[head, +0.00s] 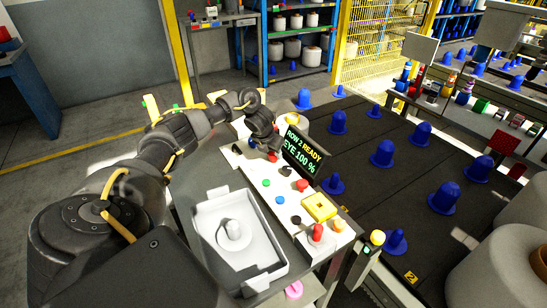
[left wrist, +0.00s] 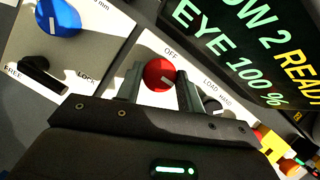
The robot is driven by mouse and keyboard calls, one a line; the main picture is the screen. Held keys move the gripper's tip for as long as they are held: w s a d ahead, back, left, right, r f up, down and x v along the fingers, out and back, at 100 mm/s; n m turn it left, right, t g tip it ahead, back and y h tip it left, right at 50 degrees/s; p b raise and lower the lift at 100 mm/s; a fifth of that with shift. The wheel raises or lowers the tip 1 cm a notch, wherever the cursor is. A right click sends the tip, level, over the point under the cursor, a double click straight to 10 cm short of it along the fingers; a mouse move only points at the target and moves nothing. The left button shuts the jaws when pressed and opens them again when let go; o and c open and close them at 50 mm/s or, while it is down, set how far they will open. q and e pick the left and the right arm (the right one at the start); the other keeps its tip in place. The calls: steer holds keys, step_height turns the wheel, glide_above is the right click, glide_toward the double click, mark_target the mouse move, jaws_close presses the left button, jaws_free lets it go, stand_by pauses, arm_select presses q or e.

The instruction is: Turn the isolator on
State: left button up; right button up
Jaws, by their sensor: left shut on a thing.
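The isolator is a red round knob (left wrist: 160,74) on a white panel, with the word OFF printed just above it in the left wrist view. A short pale mark shows on its face, toward the lower right. My left gripper (left wrist: 160,88) is shut on the knob, one finger on each side. The gripper body hides the panel below the knob, so no ON label shows. In the head view my left gripper (head: 268,148) is at the far end of the panel, by the screen, and largely covers the knob. My right gripper is not in view.
A black screen (head: 304,151) reading "ROW 2 READY, EYE 100 %" stands right beside the gripper. A blue knob (left wrist: 58,17) and a black FREE/LOCK lever (left wrist: 40,75) are left of it. Nearer are a yellow block (head: 320,208), several buttons and a white tray (head: 278,268).

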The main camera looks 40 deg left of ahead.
arm_select(q)
steer(key=shift+m, duration=0.3)
steer(key=o, duration=0.7)
steer(key=shift+o, duration=1.4)
steer(key=shift+r, duration=0.2)
steer(key=p+v, duration=0.1)
steer(key=v, duration=0.9)
steer(key=shift+r, duration=0.15)
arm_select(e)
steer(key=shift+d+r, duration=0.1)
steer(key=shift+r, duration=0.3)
arm_select(q)
steer(key=shift+s+a, duration=0.1)
steer(key=shift+s, duration=0.05)
